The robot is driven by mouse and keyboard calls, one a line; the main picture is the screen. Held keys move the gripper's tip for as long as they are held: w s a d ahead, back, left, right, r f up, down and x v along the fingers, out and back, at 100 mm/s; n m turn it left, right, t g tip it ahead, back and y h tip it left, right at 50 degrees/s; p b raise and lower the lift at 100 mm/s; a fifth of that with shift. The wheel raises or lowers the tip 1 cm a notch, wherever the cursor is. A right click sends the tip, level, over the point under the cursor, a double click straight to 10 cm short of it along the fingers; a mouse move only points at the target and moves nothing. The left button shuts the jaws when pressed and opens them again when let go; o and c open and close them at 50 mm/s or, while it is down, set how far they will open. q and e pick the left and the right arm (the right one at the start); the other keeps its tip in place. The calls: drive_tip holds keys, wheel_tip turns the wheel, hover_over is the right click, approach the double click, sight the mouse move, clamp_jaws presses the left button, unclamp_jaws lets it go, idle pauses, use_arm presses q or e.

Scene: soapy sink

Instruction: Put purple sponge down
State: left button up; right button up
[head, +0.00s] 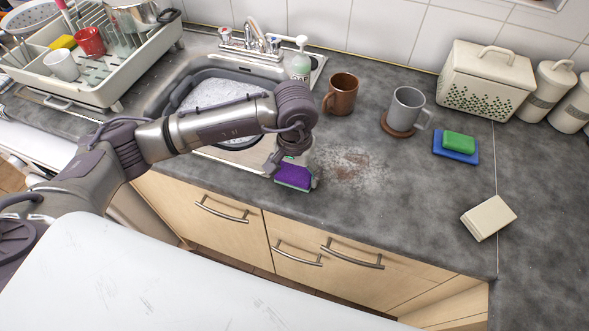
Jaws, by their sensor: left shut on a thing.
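My left gripper (292,171) is shut on the purple sponge (293,177). The sponge is at the front edge of the grey counter, just right of the sink, with its purple side facing the camera. I cannot tell whether it touches the counter. A brownish-white dirty patch (352,168) lies on the counter right of the sponge. My left arm crosses in front of the sink and hides part of it. My right gripper is not in view.
The sink (215,92) holds suds. A brown mug (341,93), a grey mug (407,109) on a brown coaster, a green sponge (459,142) on a blue one (455,153) and a cream block (488,218) stand to the right.

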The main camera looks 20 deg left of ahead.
sight(295, 172)
use_arm(q)
drive_tip(key=shift+f, duration=0.2)
drive_tip(key=o, duration=1)
drive_tip(key=shift+r, duration=0.15)
drive_tip(key=shift+r, duration=0.25)
drive_tip(key=shift+r+b, duration=1.8)
drive_tip(key=shift+r, duration=4.05)
